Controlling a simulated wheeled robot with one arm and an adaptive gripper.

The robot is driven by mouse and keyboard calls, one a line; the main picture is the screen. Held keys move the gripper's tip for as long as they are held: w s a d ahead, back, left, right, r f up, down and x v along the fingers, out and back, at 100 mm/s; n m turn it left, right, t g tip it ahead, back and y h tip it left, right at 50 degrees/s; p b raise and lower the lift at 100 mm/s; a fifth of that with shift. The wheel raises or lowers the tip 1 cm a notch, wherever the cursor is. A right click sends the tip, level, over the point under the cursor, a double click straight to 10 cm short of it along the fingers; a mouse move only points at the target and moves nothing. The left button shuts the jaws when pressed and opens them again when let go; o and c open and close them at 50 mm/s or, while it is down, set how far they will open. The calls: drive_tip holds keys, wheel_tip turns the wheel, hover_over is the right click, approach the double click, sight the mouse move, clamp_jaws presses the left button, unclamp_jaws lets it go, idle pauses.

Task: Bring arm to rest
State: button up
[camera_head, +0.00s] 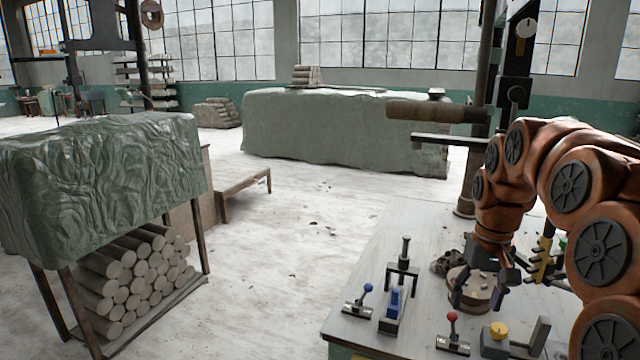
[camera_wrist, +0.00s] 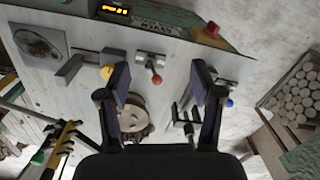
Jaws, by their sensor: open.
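My gripper (camera_head: 482,300) hangs from my copper-coloured arm over the right part of the workbench (camera_head: 385,262), pointing down. In the wrist view its two dark fingers (camera_wrist: 160,74) stand wide apart with nothing between the tips. A round wooden disc (camera_head: 470,285) lies on the bench behind the fingers in the head view. It also shows in the wrist view (camera_wrist: 135,112), partly hidden by the left finger. Dark clay trimmings (camera_head: 446,262) lie beside the disc. I cannot tell the exact height of the fingertips above the bench.
Yellow-and-black tools (camera_head: 541,262) stand right of my gripper. Open floor (camera_head: 285,240) lies left of the bench.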

drive_tip(key=s+a+f+p, duration=0.1)
drive_tip(key=s+a, duration=0.2)
drive_tip(key=s, duration=0.7)
drive_tip(key=s+a+f+n+g+p, duration=0.1)
drive_tip(key=s+a, duration=0.3)
drive_tip(key=s, duration=0.6)
drive_tip(key=s+a+f+p, duration=0.2)
drive_tip(key=s+a+p, duration=0.1)
drive_tip(key=s, duration=0.7)
drive_tip(key=shift+a+f, duration=0.35)
drive_tip(key=shift+a, duration=0.1)
